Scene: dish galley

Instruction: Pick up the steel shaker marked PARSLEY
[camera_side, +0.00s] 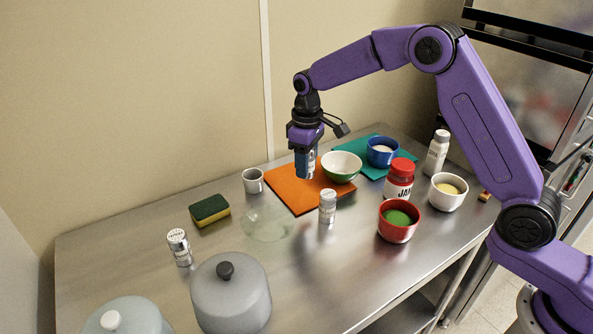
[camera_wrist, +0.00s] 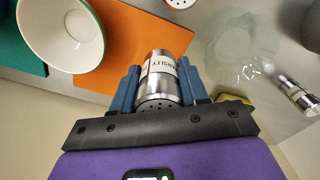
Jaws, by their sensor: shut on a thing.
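My gripper (camera_side: 306,172) is in the air above the orange mat, pointing down. It is shut on a steel shaker (camera_wrist: 160,84), with one blue finger on each side of it in the wrist view. The shaker's pale label is partly visible, and its letters look like the end of PARSLEY. Its perforated top is toward my gripper's body. In the side view the fingers hide most of it. A second shaker (camera_side: 327,207) stands on the steel table in front of the orange mat. A third shaker (camera_side: 179,248) stands at the left.
A green-and-white bowl (camera_side: 341,166) sits close to the right of my gripper. A clear glass dish (camera_side: 266,224), sponge (camera_side: 209,210), steel cup (camera_side: 253,180) and grey lidded pot (camera_side: 230,295) stand to the left. A red-lidded jar (camera_side: 399,180) and red bowl (camera_side: 398,221) stand to the right.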

